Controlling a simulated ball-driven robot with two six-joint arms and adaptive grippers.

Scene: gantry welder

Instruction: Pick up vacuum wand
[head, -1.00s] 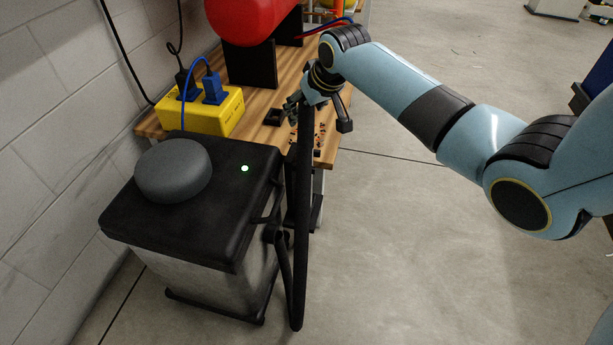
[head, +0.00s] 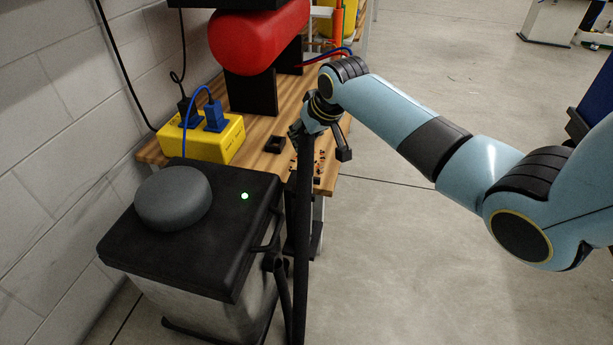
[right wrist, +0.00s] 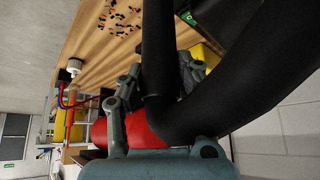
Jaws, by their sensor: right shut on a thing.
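The vacuum wand, a black tube (head: 302,240), hangs nearly upright beside the vacuum's right side in the head view. My right gripper (head: 299,130) is at its top end, over the bench's near corner. In the right wrist view, my right gripper (right wrist: 160,82) is shut on the black tube (right wrist: 157,50), which passes between its fingers. A thick black curved hose or tube (right wrist: 235,75) fills the right of that view. The vacuum (head: 205,235) has a black lid, a grey round cap and a lit green light. The wand's lower end is cut off by the picture edge. My left gripper is out of view.
A wooden bench (head: 262,122) stands behind the vacuum, with a yellow power box (head: 205,138), a red tank (head: 262,35) and small scattered parts (right wrist: 120,17). A block wall (head: 60,120) is on the left. Open concrete floor (head: 400,240) lies to the right.

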